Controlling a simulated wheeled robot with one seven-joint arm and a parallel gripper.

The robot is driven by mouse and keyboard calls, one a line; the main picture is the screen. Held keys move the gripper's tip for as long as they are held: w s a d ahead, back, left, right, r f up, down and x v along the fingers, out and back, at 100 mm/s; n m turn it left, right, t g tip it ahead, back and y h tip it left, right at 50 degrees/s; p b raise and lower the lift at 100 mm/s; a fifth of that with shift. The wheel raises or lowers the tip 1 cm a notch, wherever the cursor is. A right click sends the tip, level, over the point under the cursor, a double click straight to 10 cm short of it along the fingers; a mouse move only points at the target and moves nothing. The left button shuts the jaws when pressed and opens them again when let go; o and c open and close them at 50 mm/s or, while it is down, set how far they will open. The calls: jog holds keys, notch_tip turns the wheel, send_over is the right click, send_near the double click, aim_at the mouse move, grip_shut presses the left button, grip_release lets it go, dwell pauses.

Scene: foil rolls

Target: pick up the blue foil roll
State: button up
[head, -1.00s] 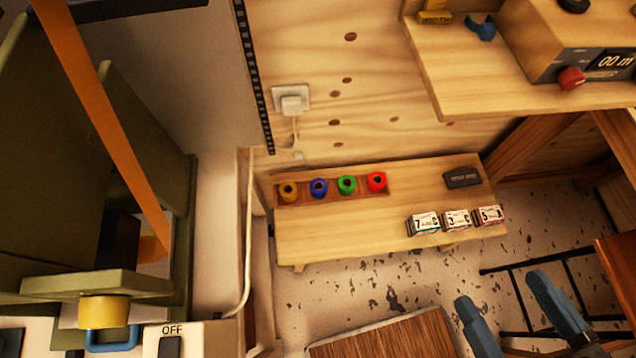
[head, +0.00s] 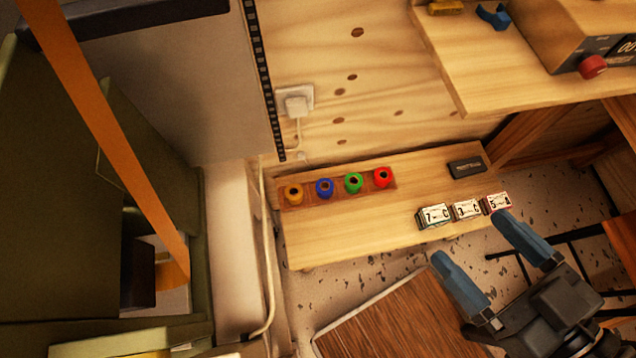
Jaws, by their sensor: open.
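The blue foil roll (head: 325,188) stands upright in a brown wooden holder (head: 309,199) on a low wooden bench. The red roll (head: 383,177) stands at the holder's right end. My gripper (head: 478,250) is at the lower right, with its two blue-grey fingers spread apart and nothing between them. It is well to the right of the blue roll and nearer the camera, apart from it.
The bench (head: 350,237) also carries several white label boxes (head: 466,210) at its front right and a black box (head: 467,167) behind them. A wooden shelf (head: 470,70) overhangs at the upper right. A green metal frame with an orange strap (head: 110,140) fills the left.

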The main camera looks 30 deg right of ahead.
notch_tip(320, 180, down, 46)
jog(key=b, duration=4.6)
notch_tip(320, 180, up, 28)
jog(key=p, duration=2.9)
jog(key=m+g, duration=0.8)
jog(key=g, duration=0.3)
send_near(324, 187)
jog(key=s+f, duration=0.1)
jog(key=f, duration=0.1)
jog(key=s+d+f, duration=0.1)
jog(key=s, duration=0.1)
jog(key=s+f, duration=0.1)
jog(key=f, duration=0.1)
jog(key=shift+s+d+f, duration=0.3)
jog(key=shift+d+f, duration=0.05)
jog(key=w+r+g, duration=0.1)
jog(key=w, duration=0.1)
jog(key=w+a+m+g, duration=0.1)
jog(key=w, duration=0.1)
jog(key=w+r+m+g, duration=0.1)
jog(key=w, duration=0.1)
jog(key=shift+w+a+r, duration=0.15)
jog(key=shift+w+r, duration=0.15)
jog(key=shift+w, duration=0.05)
jog(key=shift+w+a+r+m+g, duration=0.15)
jog(key=shift+w+r+m+g, duration=0.15)
jog(key=shift+w+g, duration=0.1)
notch_tip(324, 187, down, 8)
jog(key=shift+w+r+b, duration=0.2)
jog(key=shift+b, duration=1)
